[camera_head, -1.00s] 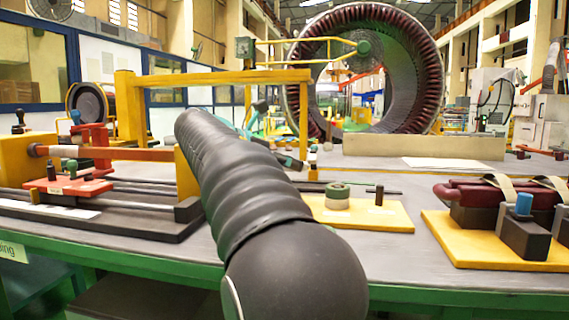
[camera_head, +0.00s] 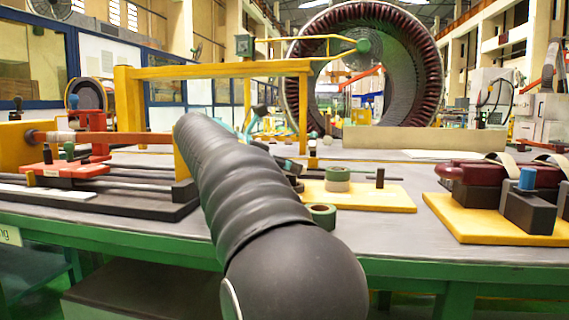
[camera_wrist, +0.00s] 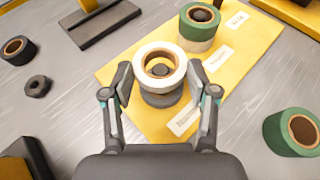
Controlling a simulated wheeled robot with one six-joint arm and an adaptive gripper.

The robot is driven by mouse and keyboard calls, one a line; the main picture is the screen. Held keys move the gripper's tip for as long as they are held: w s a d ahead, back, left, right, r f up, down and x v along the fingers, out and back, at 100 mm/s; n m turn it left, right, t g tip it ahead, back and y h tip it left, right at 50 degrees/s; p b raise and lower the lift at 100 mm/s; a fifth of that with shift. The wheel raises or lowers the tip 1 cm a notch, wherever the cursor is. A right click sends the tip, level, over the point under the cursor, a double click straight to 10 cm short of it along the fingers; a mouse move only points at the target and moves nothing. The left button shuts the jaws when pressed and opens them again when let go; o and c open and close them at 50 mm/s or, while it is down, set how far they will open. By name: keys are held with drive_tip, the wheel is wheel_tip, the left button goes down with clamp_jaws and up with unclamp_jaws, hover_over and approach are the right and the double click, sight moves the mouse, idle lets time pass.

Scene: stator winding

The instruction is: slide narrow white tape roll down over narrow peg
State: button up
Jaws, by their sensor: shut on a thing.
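The narrow white tape roll (camera_wrist: 160,62) is in the wrist view, between the two fingers of my gripper (camera_wrist: 159,76), which is shut on it. It sits above a dark grey roll (camera_wrist: 162,99) over the yellow board (camera_wrist: 133,116). A dark round end, which looks like a peg tip, shows inside its brown core. I cannot tell how far down the peg the white roll is. In the head view my arm hides the gripper and the white roll. The yellow board (camera_head: 396,205) partly shows there, with a bare-looking dark peg (camera_head: 380,178).
A green roll (camera_wrist: 200,15) sits over a white roll on the board's far part. A loose green roll (camera_wrist: 292,132) lies right, also in the head view (camera_head: 321,216). A black roll (camera_wrist: 15,50) and a dark nut (camera_wrist: 38,86) lie left. Grey tabletop is clear between.

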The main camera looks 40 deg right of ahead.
drive_tip(key=shift+f, duration=0.25)
drive_tip(key=o, duration=1.1)
drive_tip(key=shift+o, duration=0.2)
drive_tip(key=shift+a, duration=0.1)
drive_tip(key=v, duration=1.2)
